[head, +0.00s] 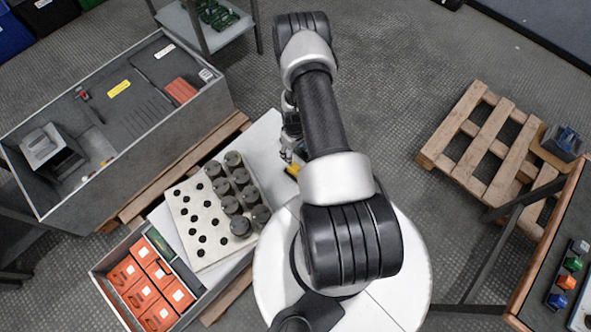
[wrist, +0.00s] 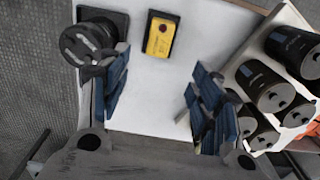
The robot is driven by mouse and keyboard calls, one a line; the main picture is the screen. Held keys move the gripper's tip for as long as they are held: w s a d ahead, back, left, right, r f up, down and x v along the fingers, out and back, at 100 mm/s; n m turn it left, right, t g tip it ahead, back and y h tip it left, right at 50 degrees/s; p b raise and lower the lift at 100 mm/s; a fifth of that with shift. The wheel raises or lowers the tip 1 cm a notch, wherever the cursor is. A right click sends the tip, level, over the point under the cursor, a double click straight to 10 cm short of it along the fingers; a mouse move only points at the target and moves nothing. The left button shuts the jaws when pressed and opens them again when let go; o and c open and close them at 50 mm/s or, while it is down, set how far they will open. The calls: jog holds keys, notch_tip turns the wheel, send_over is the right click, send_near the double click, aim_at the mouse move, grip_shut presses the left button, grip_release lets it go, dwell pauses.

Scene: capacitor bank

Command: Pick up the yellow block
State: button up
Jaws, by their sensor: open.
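The yellow block (wrist: 161,37) lies on a white tabletop (wrist: 150,95) in the wrist view. It has a yellow top face with a dark red round spot and dark sides. My gripper (wrist: 160,64) is open and empty, with its two blue-padded fingers spread wide. The block shows beyond the fingertips, between their lines, and no finger touches it. In the head view, a bit of the yellow block (head: 292,169) shows beside my gripper (head: 289,154). My arm hides the rest of that spot.
A dark cylinder (wrist: 88,42) stands close to the left finger. A pale rack (head: 183,232) with several dark capacitors (head: 240,226) stands nearby on the right in the wrist view. A box with orange parts (head: 158,292) and a large grey cabinet (head: 120,120) lie left in the head view.

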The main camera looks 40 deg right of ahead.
notch_tip(320, 180, down, 9)
jog(key=shift+r+b, duration=0.2)
jog(key=shift+b, duration=1)
jog(key=f+b, duration=0.2)
jog(key=f, duration=0.3)
jog(key=shift+s+f, duration=0.2)
jog(key=shift+d+r, duration=0.1)
jog(key=shift+c, duration=0.3)
jog(key=c, duration=1.2)
notch_tip(320, 180, up, 20)
jog(key=p, duration=0.6)
